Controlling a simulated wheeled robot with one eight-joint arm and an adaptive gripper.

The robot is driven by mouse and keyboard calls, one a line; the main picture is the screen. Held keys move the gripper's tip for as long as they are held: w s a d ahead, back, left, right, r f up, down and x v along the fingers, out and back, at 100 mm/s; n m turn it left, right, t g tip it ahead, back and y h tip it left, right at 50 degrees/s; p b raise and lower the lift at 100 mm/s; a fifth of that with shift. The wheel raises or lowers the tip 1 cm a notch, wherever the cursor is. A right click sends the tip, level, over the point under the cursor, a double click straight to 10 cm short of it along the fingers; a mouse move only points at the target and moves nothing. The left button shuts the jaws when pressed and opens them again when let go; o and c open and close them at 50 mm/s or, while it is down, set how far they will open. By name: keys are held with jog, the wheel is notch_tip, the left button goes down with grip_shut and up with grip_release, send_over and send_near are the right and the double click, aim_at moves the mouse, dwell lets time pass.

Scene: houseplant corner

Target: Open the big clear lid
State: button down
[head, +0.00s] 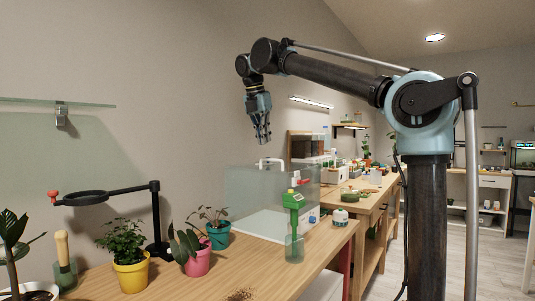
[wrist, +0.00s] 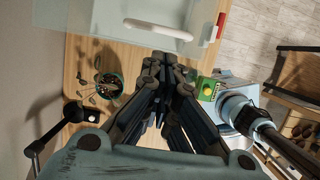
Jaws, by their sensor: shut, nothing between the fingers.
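The big clear lid, part of a glassy see-through case (head: 255,195), has a white handle (head: 270,162) on top in the head view. The handle (wrist: 158,29) also shows at the top of the wrist view. The case stands at the back of the wooden table against the wall, and its lid looks closed. My gripper (head: 266,141) hangs above the case, pointing down, apart from the handle. Its fingers (wrist: 163,122) are shut with nothing between them. A red-and-white piece (wrist: 218,27) sits by the case's edge in the wrist view.
A clear bottle with a green top (head: 294,222) stands in front of the case. Potted plants in teal (head: 218,236), pink (head: 197,263) and yellow (head: 131,276) pots stand to the left. A black ring stand (head: 156,215) rises behind them. The table's front middle is mostly clear.

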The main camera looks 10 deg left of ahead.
aim_at(270, 170)
jog(key=x, duration=0.9)
jog(key=shift+d+f, duration=0.15)
jog(key=shift+f, duration=0.05)
